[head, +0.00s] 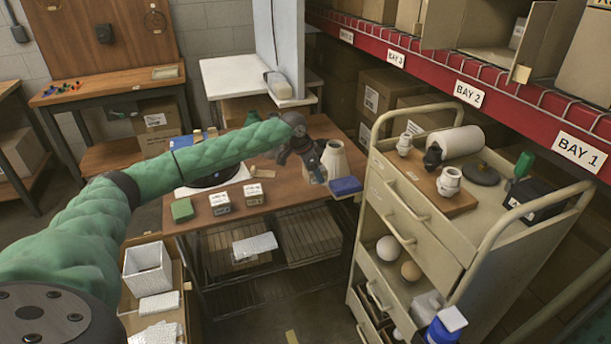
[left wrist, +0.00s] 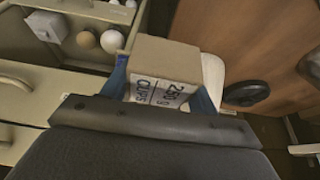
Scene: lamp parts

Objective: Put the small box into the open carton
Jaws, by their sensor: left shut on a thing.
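In the head view my left gripper (head: 318,168) is above the right end of the wooden table, near a cream lampshade (head: 345,160); the held box is hard to make out there. An open carton (head: 505,45) with its flap out stands on the red-edged shelf at top right. My right gripper is in neither view.
Two similar small boxes (head: 219,203) and a green block (head: 182,210) stand on the wooden table (head: 285,200). A beige cart (head: 430,220) with lamp parts stands between table and shelf. A white open bin (head: 147,268) is at lower left.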

